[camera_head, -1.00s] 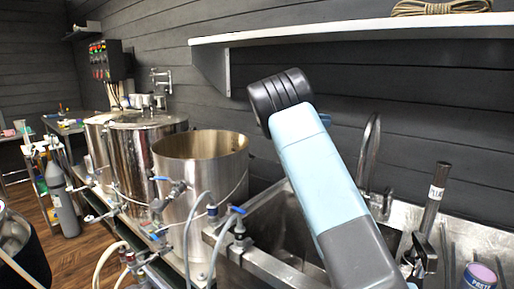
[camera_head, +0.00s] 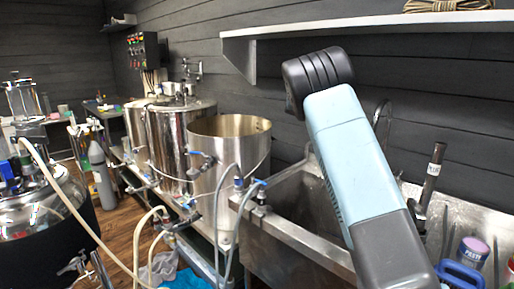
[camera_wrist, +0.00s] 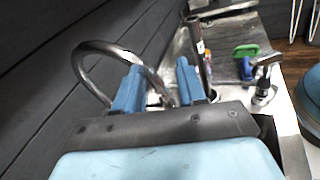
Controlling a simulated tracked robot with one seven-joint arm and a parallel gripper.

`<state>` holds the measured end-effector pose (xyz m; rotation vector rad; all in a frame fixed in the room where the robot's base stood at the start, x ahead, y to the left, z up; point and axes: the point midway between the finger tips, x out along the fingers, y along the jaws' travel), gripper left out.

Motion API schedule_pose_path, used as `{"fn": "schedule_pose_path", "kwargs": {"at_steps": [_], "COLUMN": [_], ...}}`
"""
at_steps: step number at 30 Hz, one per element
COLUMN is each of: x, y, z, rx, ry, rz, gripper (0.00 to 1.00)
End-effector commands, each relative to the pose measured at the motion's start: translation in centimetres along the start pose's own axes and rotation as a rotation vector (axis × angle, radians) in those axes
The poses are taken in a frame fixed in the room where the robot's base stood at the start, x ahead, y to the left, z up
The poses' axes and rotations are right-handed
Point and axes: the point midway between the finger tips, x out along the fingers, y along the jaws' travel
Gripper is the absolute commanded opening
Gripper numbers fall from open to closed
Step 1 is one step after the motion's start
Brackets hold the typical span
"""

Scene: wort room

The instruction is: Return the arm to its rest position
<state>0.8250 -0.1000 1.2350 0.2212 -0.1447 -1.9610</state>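My arm (camera_head: 345,145) is raised in the head view, with a black joint at its top and a pale blue link slanting down to a grey section at the lower right. My gripper (camera_wrist: 160,88) does not show there. In the wrist view its two blue fingers stand apart, and I see nothing held between them. Beyond the fingers are the curved metal faucet (camera_wrist: 105,50) and the sink area. How far the fingers are from the faucet is hard to tell.
A steel sink (camera_head: 290,215) lies beside and below my arm. A white shelf (camera_head: 370,24) with coiled rope (camera_head: 447,5) runs above it. Several steel kettles, including an open one (camera_head: 228,165), stand left. A dark upright tube (camera_head: 430,178) and a paste tub (camera_head: 472,250) are right.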

Motion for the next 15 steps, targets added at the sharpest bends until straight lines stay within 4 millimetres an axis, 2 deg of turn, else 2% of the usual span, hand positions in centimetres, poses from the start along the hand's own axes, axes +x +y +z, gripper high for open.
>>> {"fn": "schedule_pose_path", "kwargs": {"at_steps": [8, 11, 15], "x": [3.2, 4.6, 6.9], "y": [-1.6, -2.6, -4.8], "z": [0.9, 1.2, 1.8], "rx": [0.037, 0.06, 0.109], "ry": [0.136, 0.206, 0.342], "rz": [-0.03, -0.047, -0.081], "gripper": [0.4, 0.4, 0.4]}}
